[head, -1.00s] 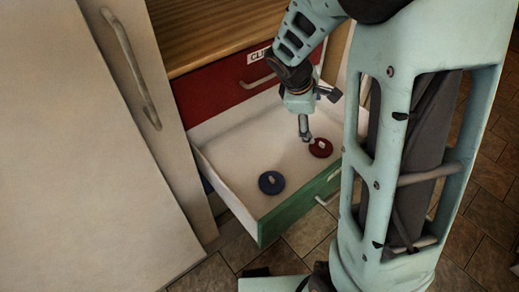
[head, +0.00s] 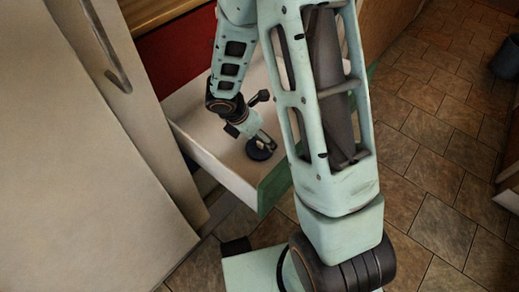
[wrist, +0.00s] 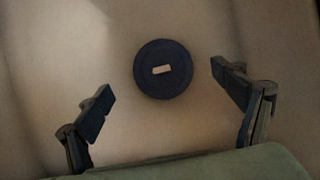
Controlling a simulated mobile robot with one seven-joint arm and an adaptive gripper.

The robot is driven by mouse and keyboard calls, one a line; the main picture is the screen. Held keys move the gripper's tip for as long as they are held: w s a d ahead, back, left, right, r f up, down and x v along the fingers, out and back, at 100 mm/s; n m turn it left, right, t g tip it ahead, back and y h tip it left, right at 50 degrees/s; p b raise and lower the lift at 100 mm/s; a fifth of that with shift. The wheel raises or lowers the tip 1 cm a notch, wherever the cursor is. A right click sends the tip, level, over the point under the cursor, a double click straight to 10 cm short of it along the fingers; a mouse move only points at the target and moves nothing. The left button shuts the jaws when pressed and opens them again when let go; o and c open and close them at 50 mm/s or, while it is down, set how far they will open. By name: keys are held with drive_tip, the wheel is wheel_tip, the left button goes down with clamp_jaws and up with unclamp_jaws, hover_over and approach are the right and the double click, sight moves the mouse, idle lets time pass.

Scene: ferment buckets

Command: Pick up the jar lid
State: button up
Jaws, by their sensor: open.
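A round dark blue lid (head: 258,152) with a pale handle on top lies flat on the white floor of the open drawer. In the wrist view the lid (wrist: 163,84) lies ahead of my fingers, roughly midway between their tips, with a gap on both sides. My gripper (head: 269,143) is open and empty, pointing down close to the lid in the head view. I cannot tell its exact height above the lid. The red lid seen earlier is out of sight now.
The drawer (head: 208,152) has white walls and a green front (head: 272,188), partly hidden by my arm. A red drawer front (head: 178,58) is behind it under a wooden top.

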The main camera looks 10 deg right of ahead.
sight(260, 143)
drive_tip(key=b+x, duration=0.3)
drive_tip(key=x, duration=0.2)
drive_tip(key=shift+f, duration=0.45)
drive_tip(key=shift+r, duration=0.1)
drive_tip(key=c, duration=0.9)
